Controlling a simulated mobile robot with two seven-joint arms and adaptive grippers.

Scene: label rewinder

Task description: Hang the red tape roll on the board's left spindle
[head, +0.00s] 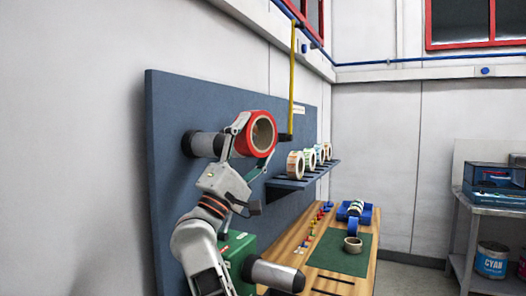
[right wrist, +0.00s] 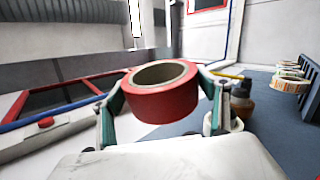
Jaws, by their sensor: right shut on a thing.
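The red tape roll (head: 263,134) is held up in front of the blue-grey board (head: 175,105). My right gripper (head: 254,140) is shut on the roll, with one finger on each side of it. In the right wrist view the roll (right wrist: 163,98) sits between the fingertips (right wrist: 164,84), its brown core open toward the top. A grey cylinder with a dark end, which looks like the left spindle (head: 204,144), stands at the board's left. It is left of the roll and partly behind a finger; the roll appears apart from it. My left gripper is not in view.
A shelf (head: 318,174) on the board holds several label rolls (head: 296,164). A yellow rod (head: 292,75) hangs close right of the red roll.

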